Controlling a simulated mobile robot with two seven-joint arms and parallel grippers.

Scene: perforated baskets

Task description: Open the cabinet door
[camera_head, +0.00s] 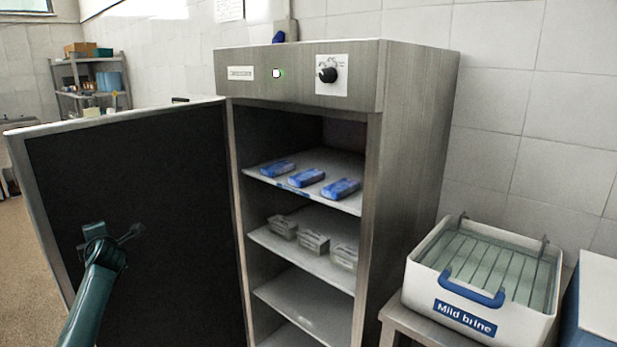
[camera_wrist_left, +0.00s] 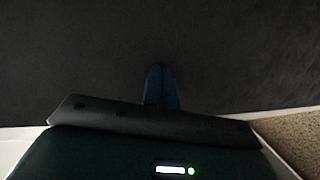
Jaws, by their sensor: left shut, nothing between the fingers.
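The cabinet door (camera_head: 140,200) stands wide open, swung out to the left, with its dark inner face toward me. The steel cabinet (camera_head: 410,150) shows its inside, with blue packs (camera_head: 307,178) on the upper shelf and pale boxes (camera_head: 314,242) on the shelf below. My left gripper (camera_head: 136,232) is in front of the door's inner face. In the left wrist view its fingers (camera_wrist_left: 161,85) are closed together and empty, against the dark panel (camera_wrist_left: 80,60). I cannot tell whether they touch it. The door's outer face and handle are hidden. My right gripper is not in view.
A white bin marked "Mild brine" (camera_head: 420,283) with a blue handle stands on a stand right of the cabinet. A blue and white box (camera_head: 597,300) is at the far right edge. A shelf rack (camera_head: 90,85) stands far back left. Floor shows left of the door.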

